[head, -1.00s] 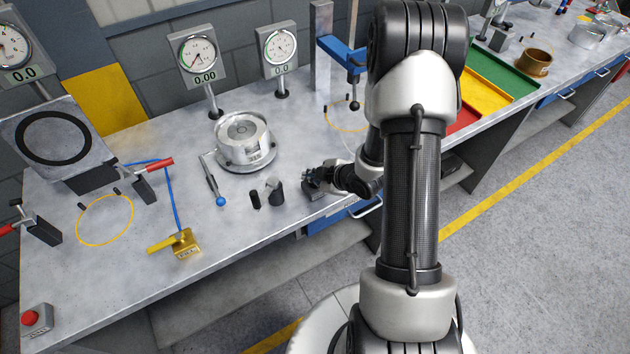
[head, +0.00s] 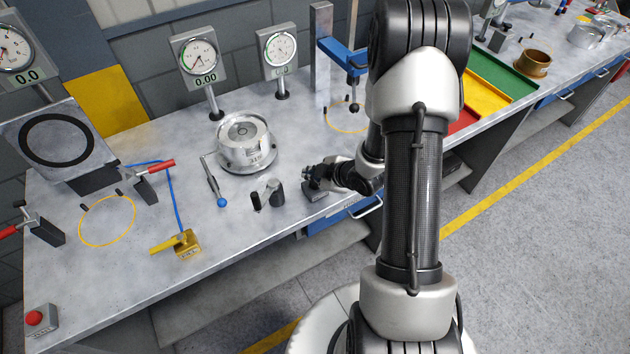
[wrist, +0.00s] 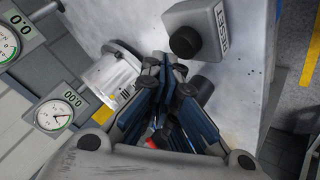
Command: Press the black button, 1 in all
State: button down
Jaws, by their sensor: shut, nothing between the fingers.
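The black button (wrist: 185,42) is a round dark cap on a grey box (wrist: 208,30) with a white lettered label, at the top of the wrist view. In the head view the box (head: 314,192) sits near the bench's front edge, and my gripper hides the button there. My gripper (wrist: 168,78) is shut and empty. In the wrist view its fingertips lie just below and left of the button, with a gap in the picture. In the head view my gripper (head: 311,173) is over the box; the exact height is unclear.
A round metal housing (head: 245,155) stands left of my gripper, with a dark cylinder (head: 277,193) between. Dial gauges (head: 199,58) stand behind. A blue press (head: 340,52) is farther back.

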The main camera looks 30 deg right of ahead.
aim_at(313, 184)
jog(key=shift+r+p, duration=1.85)
jog(key=shift+r, duration=0.7)
